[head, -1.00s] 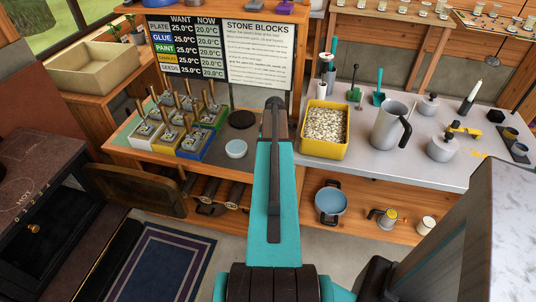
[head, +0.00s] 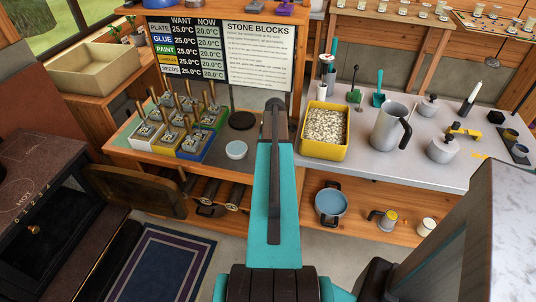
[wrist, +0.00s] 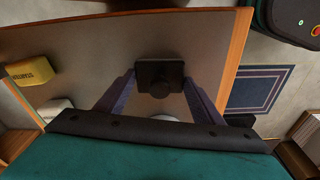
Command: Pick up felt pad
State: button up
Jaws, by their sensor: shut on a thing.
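In the head view my teal arm reaches forward over the bench and hides my gripper and the pad.
On the bench are colored trays of handled blocks (head: 178,130), a black disc (head: 242,120), a pale blue bowl (head: 236,150), a yellow bin (head: 325,150) and a metal jug (head: 390,127). A sign board (head: 225,50) stands behind. A yellow lettered thing (wrist: 28,72) lies left in the wrist view.

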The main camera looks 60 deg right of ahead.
jog(key=shift+r, duration=0.1)
jog(key=shift+r+b, duration=0.65)
jog(key=shift+r, duration=4.3)
